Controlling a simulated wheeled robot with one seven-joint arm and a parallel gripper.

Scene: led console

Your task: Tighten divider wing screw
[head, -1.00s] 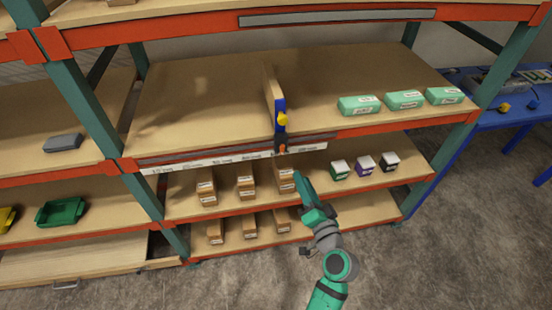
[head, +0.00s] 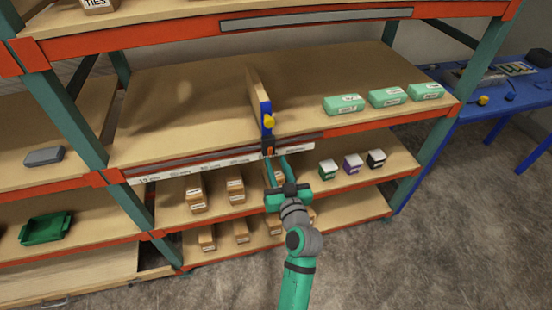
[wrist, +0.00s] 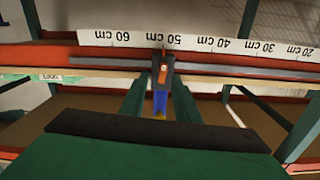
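The divider (head: 256,97) is an upright wooden board on the middle shelf, with a blue bracket (head: 266,111) at its front end. A yellow knob (head: 269,122) sits on the bracket. Below it, at the shelf's front edge, is a dark clamp with an orange part (head: 268,149); it also shows in the wrist view (wrist: 162,68), near the 50 cm mark. I cannot tell for sure which part is the wing screw. My gripper (head: 276,160) is just below the clamp, pointing up at it. In the wrist view its two fingers (wrist: 162,82) are apart, with the clamp between or just beyond their tips.
A white scale strip (head: 216,163) runs along the shelf's front edge. Green packs (head: 387,97) lie on the shelf at right. Small cartons (head: 235,190) and dark boxes (head: 352,163) stand on the shelf below, close to my gripper. A blue table (head: 500,92) is at right.

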